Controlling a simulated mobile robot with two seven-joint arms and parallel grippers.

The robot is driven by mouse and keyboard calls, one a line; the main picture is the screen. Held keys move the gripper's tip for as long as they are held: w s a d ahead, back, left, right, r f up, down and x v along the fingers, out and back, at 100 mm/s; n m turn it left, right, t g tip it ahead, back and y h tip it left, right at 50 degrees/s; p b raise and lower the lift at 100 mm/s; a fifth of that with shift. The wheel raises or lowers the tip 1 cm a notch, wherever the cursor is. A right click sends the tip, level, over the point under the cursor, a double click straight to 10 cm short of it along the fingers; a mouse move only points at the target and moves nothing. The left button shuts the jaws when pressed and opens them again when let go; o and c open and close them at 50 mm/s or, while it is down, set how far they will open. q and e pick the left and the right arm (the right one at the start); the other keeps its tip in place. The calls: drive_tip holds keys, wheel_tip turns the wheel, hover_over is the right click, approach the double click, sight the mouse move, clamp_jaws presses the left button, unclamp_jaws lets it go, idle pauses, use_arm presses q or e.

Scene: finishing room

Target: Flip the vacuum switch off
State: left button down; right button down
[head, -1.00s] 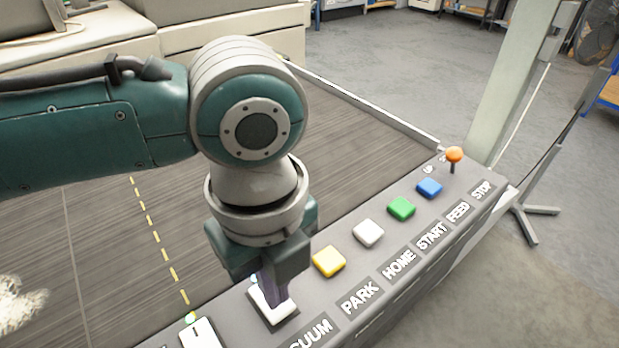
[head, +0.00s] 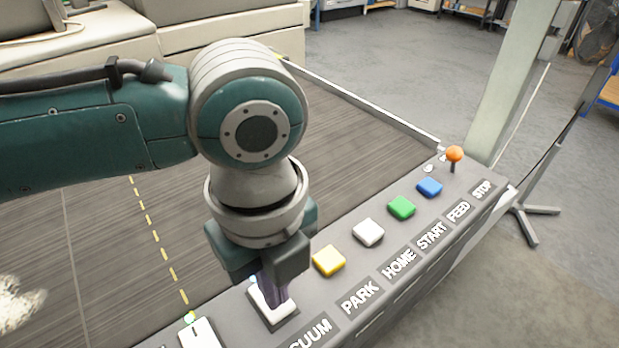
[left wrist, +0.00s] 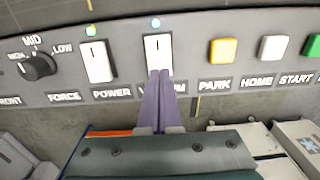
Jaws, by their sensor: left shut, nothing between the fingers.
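The vacuum switch (head: 270,304) is a white rocker on the grey control panel, above the partly hidden VACUUM label. My left gripper (head: 274,300) points down at it, its dark fingers shut and empty, tips at the rocker's face. In the left wrist view the vacuum switch (left wrist: 158,54) shows its upper part with a line mark and a small pale-blue light above it. The shut fingertips (left wrist: 159,74) overlap its lower part; whether they press on it I cannot tell. My right gripper is not in view.
The power switch (left wrist: 97,62) is directly left of the vacuum switch. A yellow PARK button (head: 329,261) is close on the right, then white, green and blue buttons and an orange-topped stick (head: 454,155). A dark striped bed (head: 130,230) lies behind the panel.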

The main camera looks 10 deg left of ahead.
use_arm(q)
drive_tip(key=shift+f+b, duration=0.5)
drive_tip(key=shift+f, duration=0.3)
drive_tip(key=shift+r, duration=0.1)
wheel_tip(320, 180, up, 7)
drive_tip(key=p, duration=0.8)
idle(0.6)
